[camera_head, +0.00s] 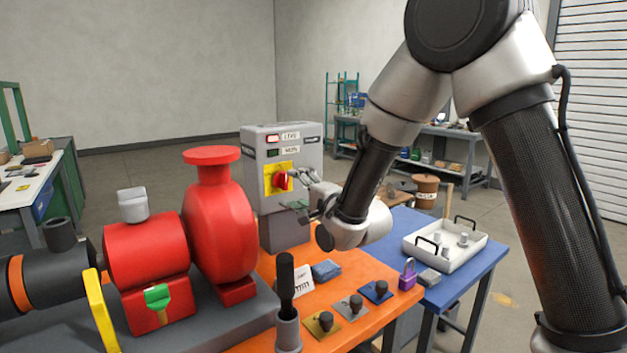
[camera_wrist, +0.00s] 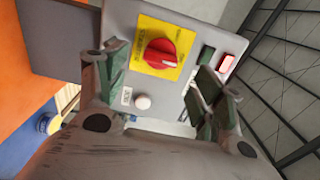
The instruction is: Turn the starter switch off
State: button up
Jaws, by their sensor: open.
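The starter switch (camera_head: 281,180) is a red rotary knob on a yellow plate, on the front of a grey starter box (camera_head: 252,148). In the wrist view the red knob (camera_wrist: 159,54) sits on its yellow plate, with a pale mark at the right side of its face. My gripper (camera_head: 296,189) is in front of the box, close to the knob. In the wrist view my gripper (camera_wrist: 158,80) has its green-padded fingers apart on either side of the knob's lower area, with nothing between them. I cannot tell whether a finger touches the panel.
A red lamp (camera_wrist: 227,62) and a white button (camera_wrist: 142,102) are on the same panel. The red pump (camera_head: 217,230) stands left of the box. An orange table (camera_head: 345,335) holds several small items in front. A blue table (camera_head: 470,275) with a white tray (camera_head: 462,258) is to the right.

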aim_at(286, 182)
jog(key=x, duration=0.7)
jog(key=shift+w+a, duration=0.1)
jog(key=shift+w, duration=0.1)
jog(key=shift+c, duration=0.4)
jog(key=c, duration=0.9)
